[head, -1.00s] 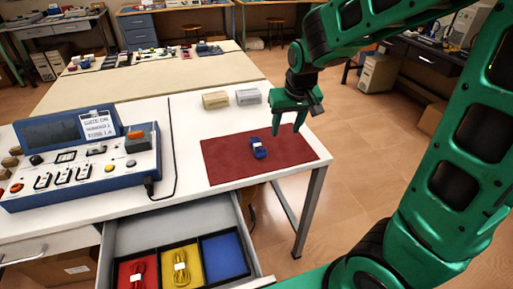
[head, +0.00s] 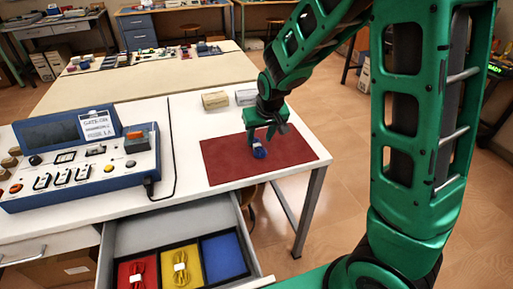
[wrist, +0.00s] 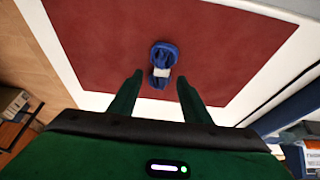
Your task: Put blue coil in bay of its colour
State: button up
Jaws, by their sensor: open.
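The blue coil (head: 259,152) lies on a dark red mat (head: 222,165) on the white table. It has a white band around its middle, seen clearly in the wrist view (wrist: 164,57). My gripper (head: 265,142) is above the mat, close to the coil and partly in front of it in the head view. In the wrist view its two fingers (wrist: 158,90) are apart, with the coil just beyond the gap between the tips. The open drawer below holds a blue bay (head: 224,257), which is empty.
A red bay (head: 123,268) and a yellow bay (head: 168,257) in the drawer each hold a coil of their own colour. A blue control box (head: 85,180) stands at the left of the table. Two small blocks (head: 215,100) sit behind the mat.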

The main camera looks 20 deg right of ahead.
aim_at(257, 144)
jog(key=shift+x, duration=1.9)
jog(key=shift+a, duration=0.15)
grip_shut()
jog(key=shift+r, duration=0.15)
